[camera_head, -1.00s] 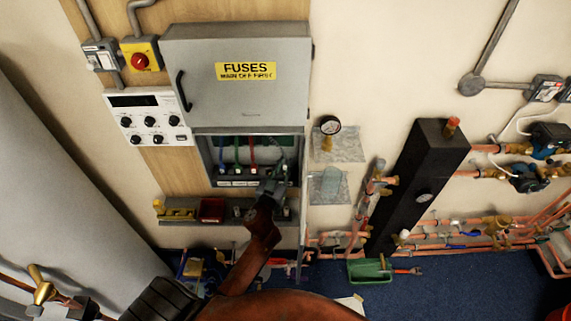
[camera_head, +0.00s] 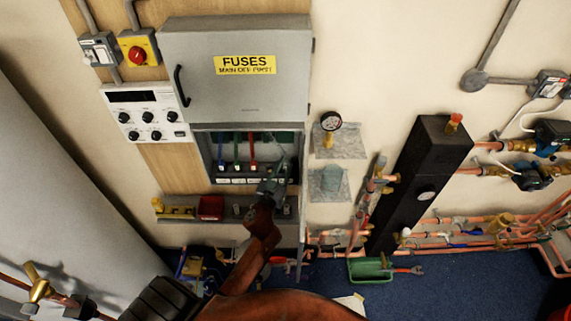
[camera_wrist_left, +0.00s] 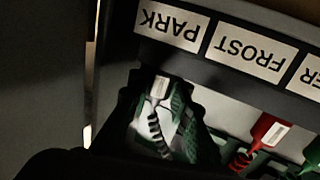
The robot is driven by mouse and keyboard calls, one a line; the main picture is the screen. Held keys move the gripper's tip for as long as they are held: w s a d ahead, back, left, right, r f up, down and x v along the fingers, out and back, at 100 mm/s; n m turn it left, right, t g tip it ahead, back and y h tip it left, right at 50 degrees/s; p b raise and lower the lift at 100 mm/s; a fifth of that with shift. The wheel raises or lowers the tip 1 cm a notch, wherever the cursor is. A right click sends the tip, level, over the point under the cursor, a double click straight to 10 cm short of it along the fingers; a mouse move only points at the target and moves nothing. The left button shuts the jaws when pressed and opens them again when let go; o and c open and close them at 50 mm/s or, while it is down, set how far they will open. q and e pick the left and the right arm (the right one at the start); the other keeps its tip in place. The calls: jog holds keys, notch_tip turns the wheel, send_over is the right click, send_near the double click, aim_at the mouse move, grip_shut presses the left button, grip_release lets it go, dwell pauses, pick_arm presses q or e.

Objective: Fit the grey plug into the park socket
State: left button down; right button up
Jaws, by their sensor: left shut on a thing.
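My left gripper (camera_head: 271,184) reaches up into the open lower part of the fuse box, at its right end. In the left wrist view its dark fingers (camera_wrist_left: 160,115) are shut on the grey plug (camera_wrist_left: 160,88), whose pale body and coiled lead show between them. The PARK label (camera_wrist_left: 168,30) appears upside down just beyond the plug. The park socket itself is hidden by the fingers and plug, so I cannot tell whether the plug is in it. My right gripper is not in view.
A FROST label (camera_wrist_left: 253,47) and a red plug (camera_wrist_left: 268,130) are beside the PARK position. The fuse box lid (camera_head: 240,95) is raised above. A narrow shelf (camera_head: 228,210) with a red tray (camera_head: 210,207) runs below. A black column (camera_head: 415,180) and copper pipes stand right.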

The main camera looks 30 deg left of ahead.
pick_arm(q)
jog(key=c, duration=1.7)
grip_release()
jog(key=s, duration=0.4)
jog(key=s+d, duration=0.1)
jog(key=s, duration=0.3)
jog(key=s+d, duration=0.1)
jog(key=s, duration=0.3)
jog(key=shift+d, duration=0.15)
